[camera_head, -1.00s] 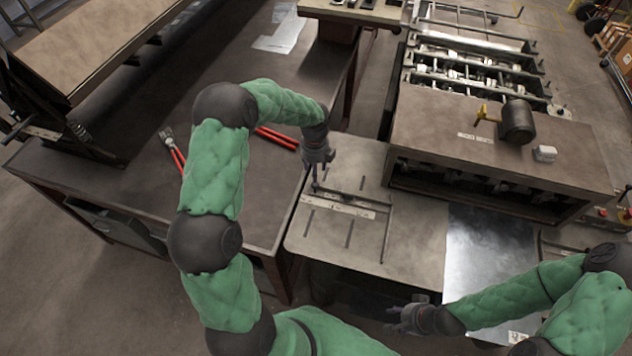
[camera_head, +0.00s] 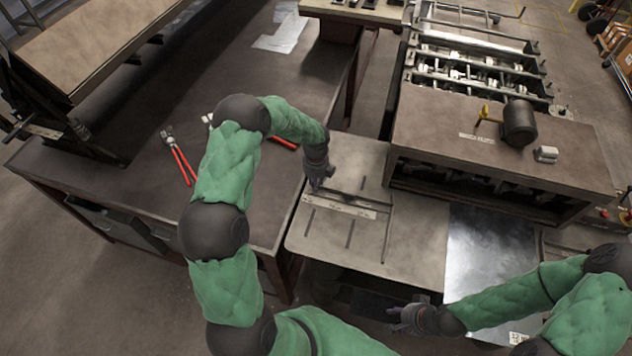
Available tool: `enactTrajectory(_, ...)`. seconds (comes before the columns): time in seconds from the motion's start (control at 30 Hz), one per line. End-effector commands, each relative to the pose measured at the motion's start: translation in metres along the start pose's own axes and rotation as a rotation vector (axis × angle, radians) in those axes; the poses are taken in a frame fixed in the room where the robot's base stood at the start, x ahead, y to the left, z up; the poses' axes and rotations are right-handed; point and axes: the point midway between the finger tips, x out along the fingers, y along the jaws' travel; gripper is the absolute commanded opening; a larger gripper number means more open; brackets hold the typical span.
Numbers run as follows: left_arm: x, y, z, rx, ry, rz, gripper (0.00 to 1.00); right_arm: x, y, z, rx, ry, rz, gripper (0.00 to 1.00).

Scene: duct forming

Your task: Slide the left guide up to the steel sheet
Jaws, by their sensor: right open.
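The left guide (camera_head: 387,236) is a thin dark bar on the grey feed table, joined to a pale marked crossbar (camera_head: 345,206). The shiny steel sheet (camera_head: 488,262) lies to its right, with bare table between them. My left gripper (camera_head: 316,188) points down at the left end of the crossbar, well left of the guide's long bar. Its fingers are small and dark, so I cannot tell their opening or whether they touch. My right gripper (camera_head: 392,318) is open and empty in front of the table's near edge, left of the sheet's near end.
The forming machine's housing (camera_head: 480,140) with a dark motor (camera_head: 518,123) stands behind the sheet. A workbench (camera_head: 120,185) with red-handled snips (camera_head: 178,158) is at the left. My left arm reaches over it. The table (camera_head: 418,245) between guide and sheet is clear.

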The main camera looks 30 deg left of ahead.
Motion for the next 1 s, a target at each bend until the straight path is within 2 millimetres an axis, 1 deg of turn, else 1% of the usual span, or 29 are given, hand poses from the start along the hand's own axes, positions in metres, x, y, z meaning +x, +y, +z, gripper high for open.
enactTrajectory(0.03,0.0,0.0,0.0,0.0,0.0,0.0,0.05,0.0,0.0,0.0,0.0,0.0,0.0,0.42)
enactTrajectory(0.07,0.0,0.0,0.0,0.0,0.0,0.0,0.0,0.0,0.0,0.0,0.0,0.0,0.0,0.42)
enactTrajectory(0.3,0.0,-0.002,-0.002,0.001,0.0,0.0,0.0,0.0,0.0,0.0,0.0,0.0,0.0,0.42)
enactTrajectory(0.37,0.0,-0.005,-0.005,0.002,0.0,0.0,0.0,0.001,0.0,0.0,0.0,0.0,0.0,0.42)
enactTrajectory(0.47,0.001,-0.014,-0.015,0.004,0.001,-0.001,0.0,0.003,0.001,0.0,0.0,0.0,0.0,0.42)
enactTrajectory(0.57,0.001,-0.03,-0.03,0.007,0.001,-0.002,0.0,0.006,0.002,0.0,0.0,0.0,0.0,0.42)
enactTrajectory(0.8,0.002,-0.078,-0.078,0.007,0.001,-0.003,0.0,0.015,0.005,-0.001,0.0,0.0,0.0,0.42)
enactTrajectory(1.0,0.002,-0.113,-0.114,0.007,0.001,-0.003,0.0,0.022,0.008,-0.001,0.0,0.0,0.0,0.42)
